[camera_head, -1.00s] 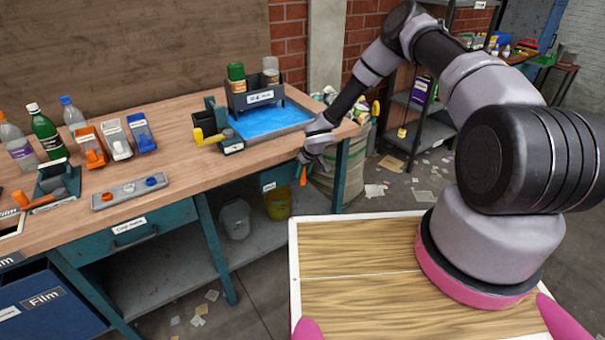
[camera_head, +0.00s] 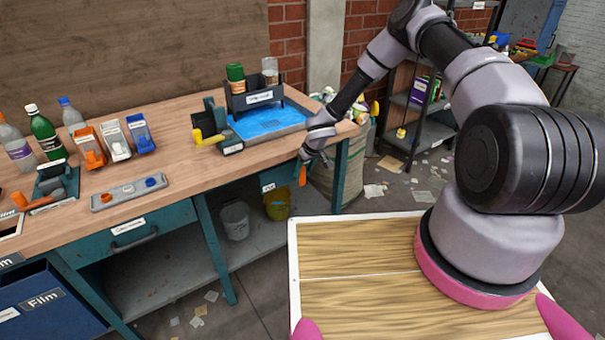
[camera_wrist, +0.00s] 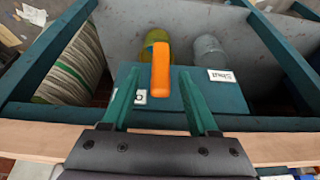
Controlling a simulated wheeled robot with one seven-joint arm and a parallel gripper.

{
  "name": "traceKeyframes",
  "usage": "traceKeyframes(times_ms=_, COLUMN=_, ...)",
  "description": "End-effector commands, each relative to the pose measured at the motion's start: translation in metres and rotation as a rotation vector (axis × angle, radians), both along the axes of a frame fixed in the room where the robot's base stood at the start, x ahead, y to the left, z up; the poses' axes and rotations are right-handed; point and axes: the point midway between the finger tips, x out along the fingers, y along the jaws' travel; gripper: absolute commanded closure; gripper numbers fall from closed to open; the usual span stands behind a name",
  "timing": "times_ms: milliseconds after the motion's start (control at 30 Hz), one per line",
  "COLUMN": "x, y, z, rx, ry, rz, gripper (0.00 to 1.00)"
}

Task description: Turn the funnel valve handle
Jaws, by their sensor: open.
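An orange handle (camera_wrist: 160,70) stands between the two green fingers of my gripper (camera_wrist: 157,78) in the wrist view. The fingers are apart, one on each side of it, and I see gaps, so they are not clamped on it. In the head view the orange handle (camera_head: 302,174) shows just below my gripper (camera_head: 307,158), at the right front edge of the workbench. A yellow lever (camera_head: 208,138) sticks out of a dark unit on the bench. I cannot tell from the pictures which part is the funnel itself.
The workbench (camera_head: 180,200) carries a blue tray (camera_head: 268,121), a bottle rack (camera_head: 258,98), bottles and small bins. Below it, a yellow bucket (camera_head: 277,206) and a grey bucket (camera_head: 235,220) stand on a shelf. A striped sack (camera_wrist: 72,65) is beside the bench leg.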

Motion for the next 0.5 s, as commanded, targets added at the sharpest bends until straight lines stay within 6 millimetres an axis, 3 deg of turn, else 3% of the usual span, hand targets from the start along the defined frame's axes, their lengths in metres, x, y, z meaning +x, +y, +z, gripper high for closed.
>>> traceKeyframes(times_ms=200, x=-0.014, y=-0.01, z=0.044, rx=0.0, ry=-0.001, rz=0.0, gripper=0.4)
traceKeyframes(times_ms=500, x=-0.025, y=-0.016, z=0.072, rx=0.0, ry=0.0, rz=0.001, gripper=0.4)
